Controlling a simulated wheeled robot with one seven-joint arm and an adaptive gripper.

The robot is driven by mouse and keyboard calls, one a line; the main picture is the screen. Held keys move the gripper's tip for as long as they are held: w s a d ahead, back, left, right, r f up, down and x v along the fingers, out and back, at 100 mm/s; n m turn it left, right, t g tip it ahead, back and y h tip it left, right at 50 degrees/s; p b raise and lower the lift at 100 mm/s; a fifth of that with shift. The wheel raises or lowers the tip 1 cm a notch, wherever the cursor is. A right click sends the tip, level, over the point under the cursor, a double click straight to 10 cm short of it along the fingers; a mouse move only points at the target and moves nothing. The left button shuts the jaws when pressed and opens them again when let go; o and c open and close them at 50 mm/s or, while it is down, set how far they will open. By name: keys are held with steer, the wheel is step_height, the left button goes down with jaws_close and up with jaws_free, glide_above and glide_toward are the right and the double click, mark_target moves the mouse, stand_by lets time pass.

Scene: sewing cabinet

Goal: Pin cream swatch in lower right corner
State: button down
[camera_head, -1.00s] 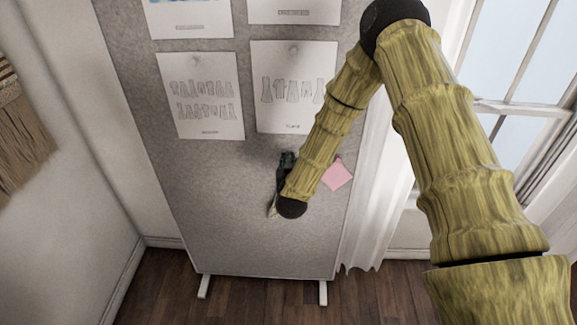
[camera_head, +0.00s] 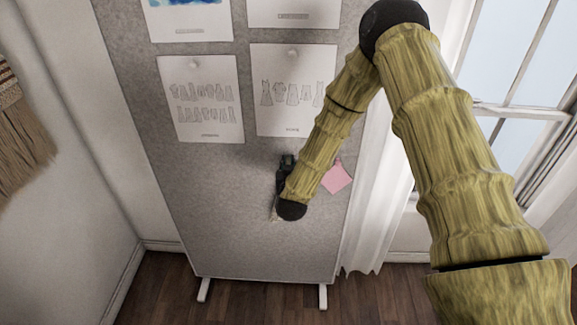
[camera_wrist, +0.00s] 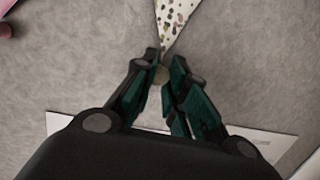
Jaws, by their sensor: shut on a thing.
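The cream swatch (camera_wrist: 176,22) is pale with dark and coloured specks. In the wrist view it runs out of the top edge, its pointed corner at my fingertips. My gripper (camera_wrist: 163,74) is shut at this corner, with a small round tan piece, like a pin head (camera_wrist: 161,75), between the fingertips. In the head view my gripper (camera_head: 285,165) is at the lower right part of the grey pinboard (camera_head: 225,230), mostly hidden by my arm. Only a small pale bit of the swatch (camera_head: 274,213) shows below it. I cannot tell whether the swatch touches the board.
A pink swatch (camera_head: 336,176) is on the board just right of my gripper. Drawn sheets (camera_head: 201,98) (camera_head: 292,88) hang above. The board's lower left is bare. A white curtain (camera_head: 368,210) hangs beside the board's right edge, near a window (camera_head: 530,70).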

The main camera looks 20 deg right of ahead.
steer(key=shift+w, duration=0.15)
steer(key=c, duration=1.4)
jaws_free()
steer(key=shift+o, duration=0.2)
steer(key=v, duration=1.2)
